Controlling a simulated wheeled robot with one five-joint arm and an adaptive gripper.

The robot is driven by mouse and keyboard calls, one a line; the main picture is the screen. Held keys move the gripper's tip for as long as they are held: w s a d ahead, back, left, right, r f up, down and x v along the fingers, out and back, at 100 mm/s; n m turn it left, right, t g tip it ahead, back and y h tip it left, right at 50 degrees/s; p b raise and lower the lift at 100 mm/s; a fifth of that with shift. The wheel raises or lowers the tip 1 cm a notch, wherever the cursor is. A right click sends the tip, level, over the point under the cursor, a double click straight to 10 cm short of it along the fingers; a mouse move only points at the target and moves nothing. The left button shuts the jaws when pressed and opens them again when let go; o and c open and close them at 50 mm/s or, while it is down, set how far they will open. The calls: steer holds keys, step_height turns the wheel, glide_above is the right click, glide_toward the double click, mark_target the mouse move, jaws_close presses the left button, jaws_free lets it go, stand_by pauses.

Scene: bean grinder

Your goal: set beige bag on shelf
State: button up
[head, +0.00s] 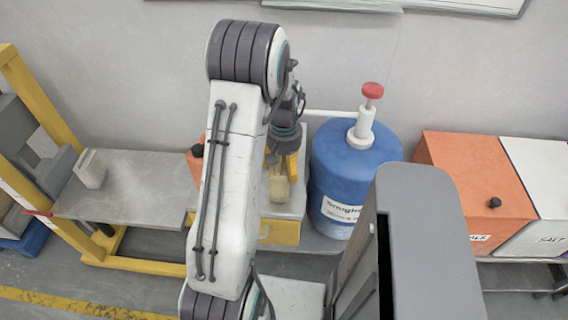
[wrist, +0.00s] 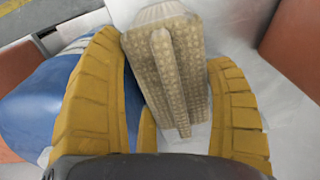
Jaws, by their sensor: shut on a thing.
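My gripper (head: 283,165) has yellow fingers and is shut on a beige bag (head: 278,188). In the wrist view the woven, upright-looking beige bag (wrist: 180,75) sits between the yellow fingers, with a strip or handle down its near face. In the head view the held bag is over a grey-topped stand, partly hidden by my arm; I cannot tell whether its base touches the top.
A blue barrel (head: 345,170) with a red-topped pump stands close right of the held bag. Orange (head: 470,185) and white (head: 540,180) bins are farther right. A yellow frame (head: 45,100) borders the left shelf. That shelf's middle is clear.

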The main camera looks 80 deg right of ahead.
steer(key=o, duration=1.2)
steer(key=shift+f, duration=0.1)
step_height(320, 180, up, 10)
steer(key=shift+f, duration=0.2)
step_height(320, 180, up, 3)
steer(key=shift+f+b, duration=0.15)
steer(key=shift+b, duration=0.5)
